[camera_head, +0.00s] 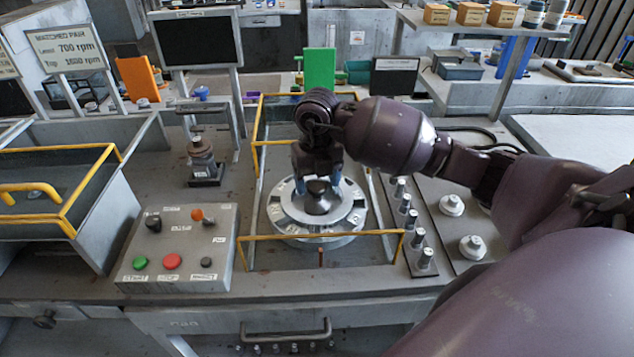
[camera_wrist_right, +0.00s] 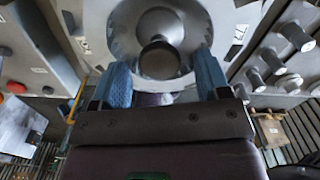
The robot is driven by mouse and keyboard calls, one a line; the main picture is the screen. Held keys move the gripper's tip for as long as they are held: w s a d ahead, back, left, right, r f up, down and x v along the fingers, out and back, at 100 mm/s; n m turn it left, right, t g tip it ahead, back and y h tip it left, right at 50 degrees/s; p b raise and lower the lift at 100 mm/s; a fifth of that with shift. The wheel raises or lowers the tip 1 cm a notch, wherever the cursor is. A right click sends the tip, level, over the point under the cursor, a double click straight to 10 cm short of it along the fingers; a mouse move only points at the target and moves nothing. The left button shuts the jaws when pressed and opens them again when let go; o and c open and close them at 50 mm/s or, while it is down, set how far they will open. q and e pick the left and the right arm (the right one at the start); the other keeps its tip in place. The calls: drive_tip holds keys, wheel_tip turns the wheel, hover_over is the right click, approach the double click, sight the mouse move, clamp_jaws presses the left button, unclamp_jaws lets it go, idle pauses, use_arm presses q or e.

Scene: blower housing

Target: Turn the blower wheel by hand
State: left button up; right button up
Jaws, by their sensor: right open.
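The blower wheel (camera_head: 287,221) is a round light-grey disc with slots or labels around its ring and a dark domed hub (camera_head: 320,200) in the middle. It sits flat on the bench inside a yellow-railed frame. In the right wrist view the wheel (camera_wrist_right: 100,25) fills the top, with the shiny hub (camera_wrist_right: 160,57) at its centre. My right gripper (camera_head: 320,182) points down over the hub. Its blue fingers (camera_wrist_right: 163,82) are open, one on each side of the hub's near edge. I cannot tell whether they touch it. My left gripper is not in view.
A yellow rail (camera_head: 320,236) crosses in front of the wheel. A control box (camera_head: 180,247) with green and red buttons stands to the left. Several metal pegs (camera_head: 412,220) line the right side. A dark fitting (camera_head: 202,160) stands behind the box.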

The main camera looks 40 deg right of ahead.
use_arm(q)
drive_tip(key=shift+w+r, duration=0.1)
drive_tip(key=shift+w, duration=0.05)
use_arm(e)
drive_tip(key=shift+f, duration=0.5)
